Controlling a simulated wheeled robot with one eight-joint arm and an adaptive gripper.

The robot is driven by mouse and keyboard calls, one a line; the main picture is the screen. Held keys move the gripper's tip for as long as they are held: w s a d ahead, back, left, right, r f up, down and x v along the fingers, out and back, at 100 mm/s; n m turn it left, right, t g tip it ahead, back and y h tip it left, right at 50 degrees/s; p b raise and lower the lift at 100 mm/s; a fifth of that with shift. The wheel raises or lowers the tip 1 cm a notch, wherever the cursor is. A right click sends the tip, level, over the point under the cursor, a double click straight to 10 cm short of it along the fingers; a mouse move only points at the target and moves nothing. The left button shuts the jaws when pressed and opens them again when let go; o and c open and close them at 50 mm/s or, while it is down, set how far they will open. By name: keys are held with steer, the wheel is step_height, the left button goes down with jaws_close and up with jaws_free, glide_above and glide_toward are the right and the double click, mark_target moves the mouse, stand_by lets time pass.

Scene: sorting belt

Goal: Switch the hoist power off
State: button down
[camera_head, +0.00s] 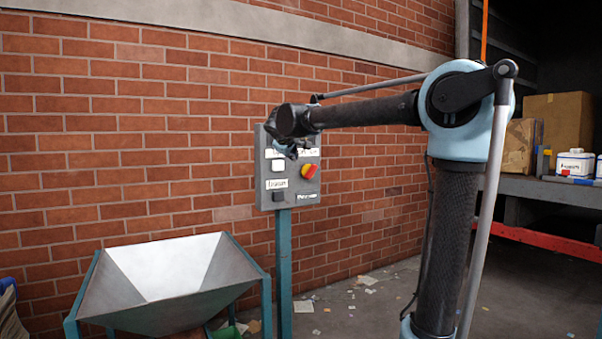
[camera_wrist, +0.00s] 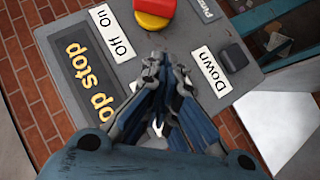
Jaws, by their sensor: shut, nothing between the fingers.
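A grey control panel (camera_head: 264,165) stands on a teal post in front of the brick wall. It also fills much of the wrist view (camera_wrist: 120,70). A red knob on a yellow base (camera_head: 309,171) is on its right side; in the wrist view the knob (camera_wrist: 155,8) is cut by the top edge, beside the "Off On" label (camera_wrist: 110,30). Which way it is turned I cannot tell. My gripper (camera_wrist: 163,68) is shut and empty in front of the panel, apart from the knob. In the head view my gripper (camera_head: 289,151) covers the panel's upper part.
A white button (camera_head: 278,165) and a black button (camera_head: 279,196) sit on the panel's left side; the black one (camera_wrist: 234,56) is beside the "Down" label (camera_wrist: 211,72). A metal hopper (camera_head: 170,312) stands left of the post. A shelf (camera_head: 560,190) with boxes is at right.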

glide_toward(302, 174)
steer(key=w+a, duration=0.2)
steer(key=w, duration=0.1)
steer(key=shift+r, duration=0.25)
steer(key=shift+w+d+f, duration=0.95)
steer(key=shift+d+f, duration=0.2)
steer(key=shift+f, duration=0.05)
steer(key=shift+d+f, duration=0.15)
steer(key=shift+f, duration=0.1)
steer(key=shift+f+n+t+h, duration=0.25)
steer(key=shift+n+t+h, duration=0.15)
steer(key=shift+t, duration=0.1)
